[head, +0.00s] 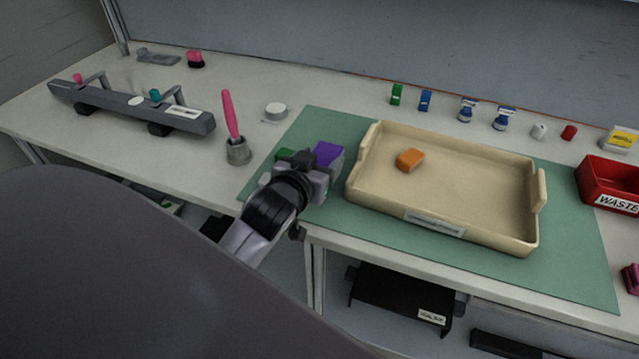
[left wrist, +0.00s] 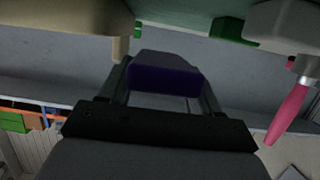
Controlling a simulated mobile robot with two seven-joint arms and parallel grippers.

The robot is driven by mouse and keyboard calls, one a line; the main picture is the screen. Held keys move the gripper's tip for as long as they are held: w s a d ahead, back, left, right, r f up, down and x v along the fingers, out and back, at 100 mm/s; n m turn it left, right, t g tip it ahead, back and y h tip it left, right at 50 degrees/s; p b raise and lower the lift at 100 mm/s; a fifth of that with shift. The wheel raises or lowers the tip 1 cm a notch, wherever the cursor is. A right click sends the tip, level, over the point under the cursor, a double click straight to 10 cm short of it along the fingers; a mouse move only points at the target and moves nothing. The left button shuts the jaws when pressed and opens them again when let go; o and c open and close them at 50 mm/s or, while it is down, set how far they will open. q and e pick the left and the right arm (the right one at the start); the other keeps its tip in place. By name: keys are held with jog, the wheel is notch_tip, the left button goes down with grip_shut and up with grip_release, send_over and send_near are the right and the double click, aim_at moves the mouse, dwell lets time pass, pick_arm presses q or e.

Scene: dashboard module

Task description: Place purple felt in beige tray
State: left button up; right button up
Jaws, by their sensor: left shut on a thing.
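The purple felt (head: 327,152) is a small block held in my left gripper (head: 318,168), over the green mat just left of the tray. In the left wrist view the purple felt (left wrist: 165,80) sits between the two fingers of the left gripper (left wrist: 163,92). The beige tray (head: 440,226) lies on the mat to the right, with an orange block (head: 409,160) inside near its left end. Part of the tray (left wrist: 70,28) shows at the upper left of the left wrist view. My right gripper is not in view.
A green block (head: 285,154) is left of my left gripper, partly hidden. A red waste bin (head: 606,183) is at the right. Small bottles line the back. Most of the tray floor is bare.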

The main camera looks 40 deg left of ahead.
pick_arm(q)
jog(key=shift+f+b, duration=0.35)
jog(key=shift+f, duration=2.3)
jog(key=shift+f, duration=0.2)
jog(key=o, duration=0.8)
jog(key=shift+c, duration=0.2)
